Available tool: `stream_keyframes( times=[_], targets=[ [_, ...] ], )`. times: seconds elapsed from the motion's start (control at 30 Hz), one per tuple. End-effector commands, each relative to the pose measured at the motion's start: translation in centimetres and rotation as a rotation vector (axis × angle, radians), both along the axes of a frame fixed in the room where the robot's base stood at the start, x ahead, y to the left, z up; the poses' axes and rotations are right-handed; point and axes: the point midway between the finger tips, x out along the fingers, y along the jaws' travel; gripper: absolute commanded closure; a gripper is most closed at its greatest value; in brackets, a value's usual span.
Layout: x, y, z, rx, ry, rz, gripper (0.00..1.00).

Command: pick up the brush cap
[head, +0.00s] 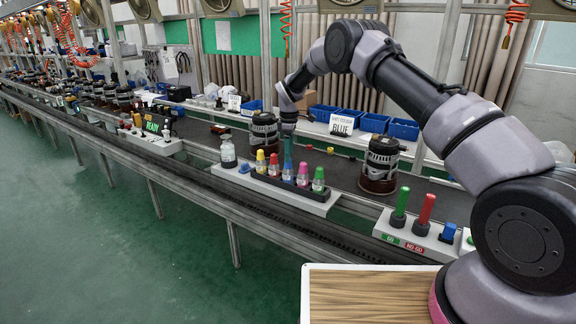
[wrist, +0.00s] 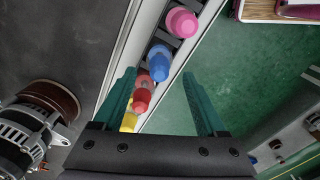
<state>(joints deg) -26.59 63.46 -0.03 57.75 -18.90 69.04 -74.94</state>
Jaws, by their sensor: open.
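Small bottles with coloured brush caps stand in a row on a light rack (head: 285,193). In the head view I see a yellow cap (head: 260,155), a red cap (head: 273,159), a pink cap (head: 303,168) and a green cap (head: 318,173). In the wrist view a blue cap (wrist: 159,61) sits between the pink cap (wrist: 182,21) and the red cap (wrist: 143,94).
Alternators (head: 380,165) stand on the dark conveyor on both sides of the row. A capped jar (head: 228,152) is at the rack's left end. A sign reading BLUE (head: 341,125) stands behind. Green and red plug gauges (head: 424,210) are at the right.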

Motion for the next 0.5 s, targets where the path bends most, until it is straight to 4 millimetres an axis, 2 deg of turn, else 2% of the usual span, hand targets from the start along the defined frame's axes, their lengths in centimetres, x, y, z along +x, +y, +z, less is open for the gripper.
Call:
stream_keyframes(
  times=[0.23,0.47,0.5],
  targets=[
    [0.1,0.4,-3.7,-0.002,0.001,0.000,0.26],
    [0.1,0.4,-4.1,0.000,-0.002,0.000,0.26],
    [0.1,0.4,-4.1,0.000,-0.001,0.000,0.30]
  ],
)
